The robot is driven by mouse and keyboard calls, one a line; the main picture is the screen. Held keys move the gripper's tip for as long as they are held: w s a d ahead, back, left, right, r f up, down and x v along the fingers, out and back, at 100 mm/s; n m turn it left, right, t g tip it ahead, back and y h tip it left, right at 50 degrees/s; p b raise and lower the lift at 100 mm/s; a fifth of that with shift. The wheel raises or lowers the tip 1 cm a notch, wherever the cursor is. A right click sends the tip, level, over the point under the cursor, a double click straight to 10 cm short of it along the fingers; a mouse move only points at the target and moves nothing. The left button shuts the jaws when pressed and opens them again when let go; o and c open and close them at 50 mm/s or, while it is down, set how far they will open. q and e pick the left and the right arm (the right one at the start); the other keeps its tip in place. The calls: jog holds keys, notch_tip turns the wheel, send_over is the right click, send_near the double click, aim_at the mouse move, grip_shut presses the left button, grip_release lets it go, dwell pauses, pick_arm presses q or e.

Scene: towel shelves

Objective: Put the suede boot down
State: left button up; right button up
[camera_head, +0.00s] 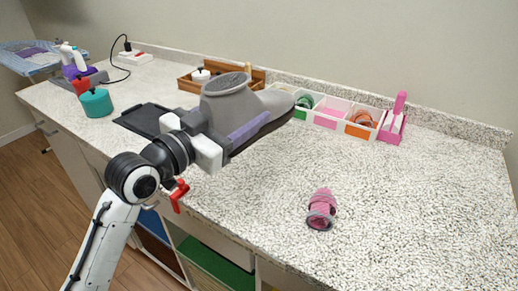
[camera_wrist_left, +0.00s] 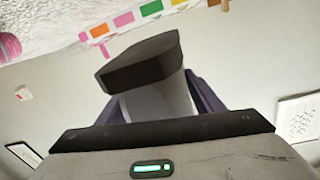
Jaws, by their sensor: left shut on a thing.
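The suede boot (camera_head: 273,103) is light grey with a thick dark sole, held above the countertop. My left gripper (camera_head: 262,118) is shut on it, and the grey gripper body hides part of the boot. In the left wrist view the boot (camera_wrist_left: 172,100) sits between the two purple fingers, with its dark sole on the side toward the counter. A gap between sole and counter is hard to judge. My right gripper is not in view.
The speckled countertop (camera_head: 430,210) is largely bare at front right, except a pink ribbed roll (camera_head: 321,208). Behind stand an organizer with coloured compartments (camera_head: 330,119), a pink holder (camera_head: 393,126) and a wooden tray (camera_head: 188,83). A black tray (camera_head: 140,118) and teal pot (camera_head: 96,103) lie left.

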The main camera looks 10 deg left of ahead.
pick_arm(q)
jog(key=shift+s+r, duration=0.15)
jog(key=shift+s, duration=0.15)
notch_tip(320, 180, down, 10)
jog(key=shift+r+b, duration=0.2)
jog(key=shift+b, duration=0.3)
jog(key=shift+w, duration=0.1)
jog(key=shift+f, duration=0.2)
jog(key=o, duration=1.3)
jog(key=shift+o, duration=0.2)
